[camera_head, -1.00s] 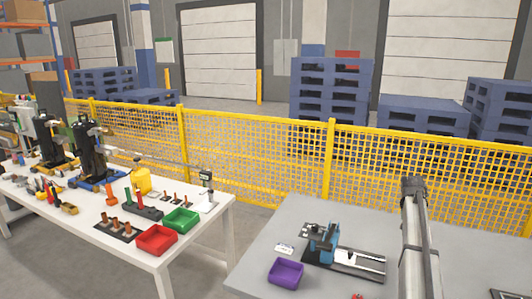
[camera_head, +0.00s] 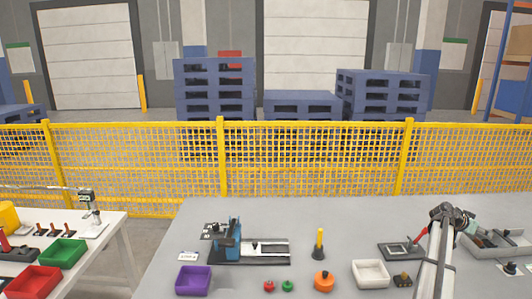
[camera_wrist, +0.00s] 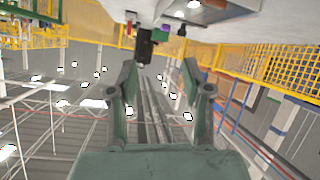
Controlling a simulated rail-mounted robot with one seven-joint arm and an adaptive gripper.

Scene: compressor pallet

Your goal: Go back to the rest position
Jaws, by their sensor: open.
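My gripper (camera_wrist: 160,68) is open and empty in the wrist view, its two grey-green fingers apart with nothing between them. The wrist camera looks past the fingers at the ceiling and the hall, with the scene tilted upside down. In the head view my arm rises at the right over the grey table (camera_head: 190,222). Its end is partly hidden there, and the fingers are hard to make out.
A blue fixture (camera_head: 233,240), purple bin (camera_head: 194,280), white bin (camera_head: 370,273), orange part (camera_head: 324,281) and yellow-handled tool (camera_head: 319,243) stand on the grey table. A grey tray (camera_head: 497,243) lies near my arm. A yellow fence (camera_head: 300,160) runs behind.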

